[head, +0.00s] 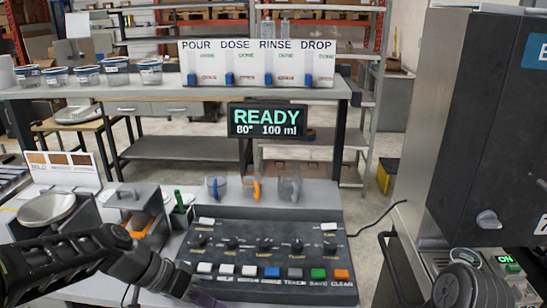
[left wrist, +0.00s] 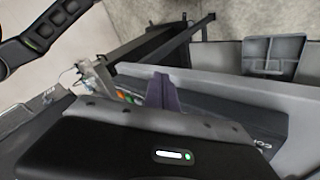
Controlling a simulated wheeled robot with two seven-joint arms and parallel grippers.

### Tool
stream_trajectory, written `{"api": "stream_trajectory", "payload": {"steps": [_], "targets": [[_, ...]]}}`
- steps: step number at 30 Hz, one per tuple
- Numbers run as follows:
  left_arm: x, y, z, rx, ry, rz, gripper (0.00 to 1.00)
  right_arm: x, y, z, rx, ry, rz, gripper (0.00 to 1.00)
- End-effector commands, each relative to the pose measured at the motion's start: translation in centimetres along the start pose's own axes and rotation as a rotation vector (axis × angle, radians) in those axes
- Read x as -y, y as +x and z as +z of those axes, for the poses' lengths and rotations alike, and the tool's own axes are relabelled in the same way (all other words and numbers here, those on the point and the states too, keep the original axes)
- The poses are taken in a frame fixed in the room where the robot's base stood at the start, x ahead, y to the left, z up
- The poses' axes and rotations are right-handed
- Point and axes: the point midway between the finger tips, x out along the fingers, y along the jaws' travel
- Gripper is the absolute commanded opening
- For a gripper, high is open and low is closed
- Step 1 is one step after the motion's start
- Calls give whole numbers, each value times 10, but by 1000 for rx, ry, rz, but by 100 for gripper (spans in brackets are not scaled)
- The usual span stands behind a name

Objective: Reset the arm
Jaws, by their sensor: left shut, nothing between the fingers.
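My left arm comes in from the left in the head view. Its gripper (head: 203,299) is at the bottom edge, in front of the lower left of the dark control panel (head: 265,228), and is partly cut off. In the left wrist view the purple-grey fingers (left wrist: 163,92) are together with nothing between them. I cannot tell whether they touch the panel. The panel has a row of knobs and a row of coloured buttons. My right gripper does not show.
A display (head: 268,121) reads READY, 80° 100 ml. Three cups (head: 253,187) stand behind the panel. A sign board (head: 256,64) reads POUR DOSE RINSE DROP. A tall dark machine (head: 487,130) stands on the right. A scale (head: 47,208) and a grey box are at left.

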Motion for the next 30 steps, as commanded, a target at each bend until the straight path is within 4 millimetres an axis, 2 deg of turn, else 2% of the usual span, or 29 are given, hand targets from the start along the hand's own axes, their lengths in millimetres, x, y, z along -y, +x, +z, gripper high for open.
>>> {"api": "stream_trajectory", "payload": {"steps": [5, 11, 14, 16, 18, 21, 25, 30], "targets": [[24, 41, 21, 38, -104, -41, 0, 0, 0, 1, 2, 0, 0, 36], [58, 104, 65, 90, -259, -124, 0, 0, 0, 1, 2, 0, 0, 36], [74, 149, 105, 126, -357, -184, 0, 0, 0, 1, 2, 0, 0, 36], [82, 186, 145, 152, -434, -235, 0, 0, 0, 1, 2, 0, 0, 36], [84, 220, 188, 166, -503, -285, 0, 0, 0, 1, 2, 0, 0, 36], [75, 253, 239, 165, -577, -331, 0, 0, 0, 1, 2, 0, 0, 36], [62, 273, 277, 143, -639, -354, 0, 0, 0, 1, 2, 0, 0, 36], [56, 279, 289, 125, -665, -358, 0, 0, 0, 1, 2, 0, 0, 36]]}}
